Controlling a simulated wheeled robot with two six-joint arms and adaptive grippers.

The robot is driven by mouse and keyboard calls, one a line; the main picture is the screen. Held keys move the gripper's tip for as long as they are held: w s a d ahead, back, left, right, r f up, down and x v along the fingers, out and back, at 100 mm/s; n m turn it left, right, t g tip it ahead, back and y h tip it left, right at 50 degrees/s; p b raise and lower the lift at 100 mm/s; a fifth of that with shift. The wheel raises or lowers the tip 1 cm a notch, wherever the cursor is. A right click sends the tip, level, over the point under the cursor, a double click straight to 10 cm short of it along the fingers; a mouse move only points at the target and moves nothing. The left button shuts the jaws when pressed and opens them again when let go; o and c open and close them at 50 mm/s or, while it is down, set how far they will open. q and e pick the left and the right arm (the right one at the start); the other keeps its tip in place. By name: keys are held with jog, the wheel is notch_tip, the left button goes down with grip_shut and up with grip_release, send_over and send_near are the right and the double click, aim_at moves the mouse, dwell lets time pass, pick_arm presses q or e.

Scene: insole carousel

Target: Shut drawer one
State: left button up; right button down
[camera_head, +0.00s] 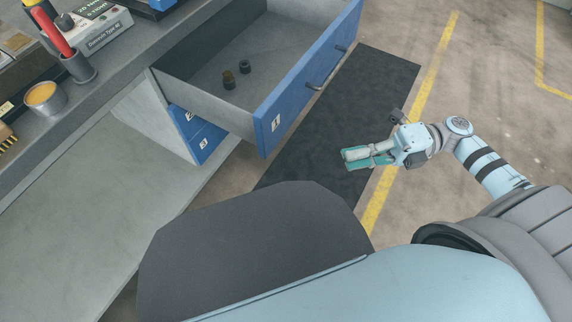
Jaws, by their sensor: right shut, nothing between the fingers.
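Drawer one (293,100) is pulled far out from the workbench. Its blue front bears a "1" label and a dark bar handle (328,72). My right gripper (348,158) is shut and empty, with teal fingers pointing left. In the picture it is below and right of the drawer front, apart from it. My left gripper is not in view.
Drawers labelled 2 (187,116) and 3 (207,143) are closed below. The bench top (100,92) holds a cup of pens (78,68), a tin (44,97) and a box (97,24). A dark mat (375,90) and open floor lie before the drawer.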

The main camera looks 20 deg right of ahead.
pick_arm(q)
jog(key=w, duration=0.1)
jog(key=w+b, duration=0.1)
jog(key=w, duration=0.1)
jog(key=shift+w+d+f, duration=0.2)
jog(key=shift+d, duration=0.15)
pick_arm(e)
jog(key=w+a, duration=0.7)
jog(key=a, duration=0.5)
jog(key=shift+w+f, duration=0.2)
jog(key=shift+w, duration=0.2)
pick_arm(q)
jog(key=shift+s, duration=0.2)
pick_arm(e)
jog(key=shift+a, duration=0.15)
